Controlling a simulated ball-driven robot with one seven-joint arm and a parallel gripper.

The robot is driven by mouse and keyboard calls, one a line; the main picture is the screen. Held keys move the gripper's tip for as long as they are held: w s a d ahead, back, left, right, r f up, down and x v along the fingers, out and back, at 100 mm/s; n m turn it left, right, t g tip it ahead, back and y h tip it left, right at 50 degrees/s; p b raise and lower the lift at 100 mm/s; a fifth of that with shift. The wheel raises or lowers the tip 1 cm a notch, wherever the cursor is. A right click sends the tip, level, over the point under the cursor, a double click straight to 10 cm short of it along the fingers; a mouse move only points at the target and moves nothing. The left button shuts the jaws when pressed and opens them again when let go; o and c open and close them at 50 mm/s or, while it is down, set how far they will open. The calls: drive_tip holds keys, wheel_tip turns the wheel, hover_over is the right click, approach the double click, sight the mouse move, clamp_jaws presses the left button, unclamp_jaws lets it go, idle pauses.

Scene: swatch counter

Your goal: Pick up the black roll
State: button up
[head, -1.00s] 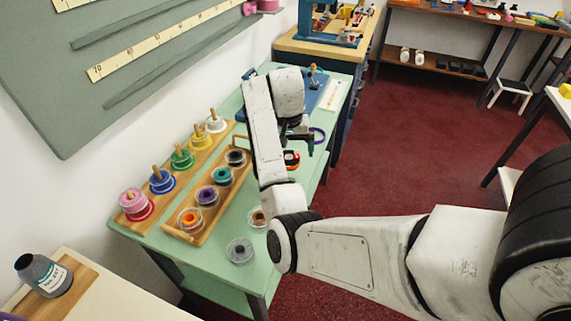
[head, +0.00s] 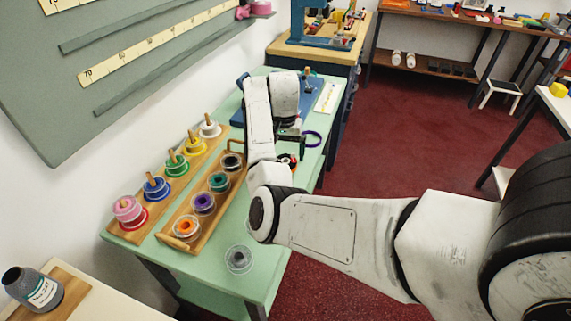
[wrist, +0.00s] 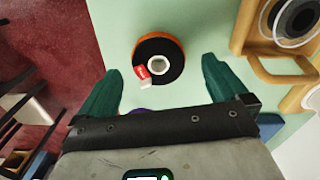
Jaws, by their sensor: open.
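A black roll (wrist: 174,49) lies flat on the green counter in the wrist view. It has a white core, a red label tab and an orange edge under it. In the head view only a small part of this roll (head: 293,159) shows beside my arm. My gripper (wrist: 160,68) has its two green fingers spread wide, one on each side of the roll in the picture, with nothing held. Its height above the roll is hard to judge. In the head view my gripper (head: 291,135) is partly hidden by my arm.
A wooden tray (head: 168,238) holds several spools, including a dark one (head: 232,161) at its far end. A peg rack (head: 125,235) with coloured spools stands behind it. A purple ring (head: 312,139) is near the gripper. A clear spool (head: 238,259) lies on the near counter.

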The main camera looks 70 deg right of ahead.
sight(285, 160)
wheel_tip(285, 160, down, 4)
drive_tip(key=shift+s+d, duration=0.1)
drive_tip(key=shift+s, duration=0.05)
drive_tip(key=shift+c, duration=0.3)
drive_tip(key=c, duration=1)
